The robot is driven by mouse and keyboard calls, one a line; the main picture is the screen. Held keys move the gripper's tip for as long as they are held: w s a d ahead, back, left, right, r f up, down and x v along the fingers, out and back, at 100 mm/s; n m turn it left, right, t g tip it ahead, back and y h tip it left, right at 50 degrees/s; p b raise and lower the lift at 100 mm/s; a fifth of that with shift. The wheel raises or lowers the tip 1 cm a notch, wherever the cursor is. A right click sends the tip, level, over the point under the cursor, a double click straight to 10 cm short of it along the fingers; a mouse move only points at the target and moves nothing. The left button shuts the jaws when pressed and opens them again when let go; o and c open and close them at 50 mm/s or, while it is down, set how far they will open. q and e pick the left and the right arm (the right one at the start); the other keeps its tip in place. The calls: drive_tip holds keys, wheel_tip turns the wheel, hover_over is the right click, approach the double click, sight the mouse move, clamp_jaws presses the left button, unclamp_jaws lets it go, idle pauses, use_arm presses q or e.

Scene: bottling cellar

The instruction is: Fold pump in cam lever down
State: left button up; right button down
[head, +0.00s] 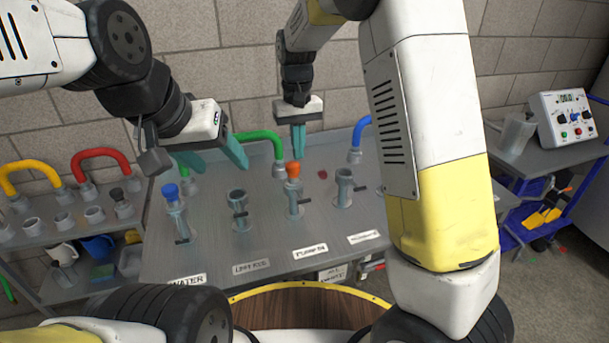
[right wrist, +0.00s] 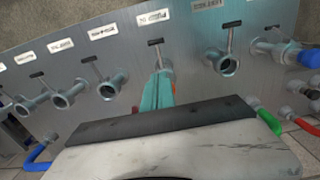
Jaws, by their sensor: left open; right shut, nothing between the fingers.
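The PUMP IN port (head: 294,203) stands on the grey metal panel (head: 213,263) in the head view, with an orange fitting (head: 293,170) in its top. Its cam lever has a dark crossbar handle (head: 305,201); in the right wrist view the handle (right wrist: 155,43) sits between the port and its label. I cannot tell clearly how far the lever is tilted. My right gripper (head: 298,140) is shut and empty, fingers pointing down just above the orange fitting. Its fingers (right wrist: 157,90) hide most of that port in the wrist view. My left gripper (head: 205,155) is open and empty, up and left.
The WATER port with a blue fitting (head: 170,192) and an open port (head: 238,203) stand to the left; another open port (head: 344,188) stands to the right. A green hose (head: 258,136) arches behind. A control box (head: 562,118) stands far right. My right arm hides the panel's right part.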

hover_over(302, 197)
drive_tip(key=w, duration=0.3)
drive_tip(key=f, duration=0.7)
drive_tip(key=shift+s+a+f, duration=0.25)
drive_tip(key=shift+a+f, duration=0.05)
drive_tip(key=shift+a, duration=0.1)
drive_tip(key=shift+s+d+f, duration=0.25)
drive_tip(key=shift+s+f, duration=0.6)
drive_tip(key=shift+f, duration=0.05)
drive_tip(key=shift+s+d+f, duration=0.15)
drive_tip(key=shift+s+f, duration=0.35)
drive_tip(key=shift+f, duration=0.05)
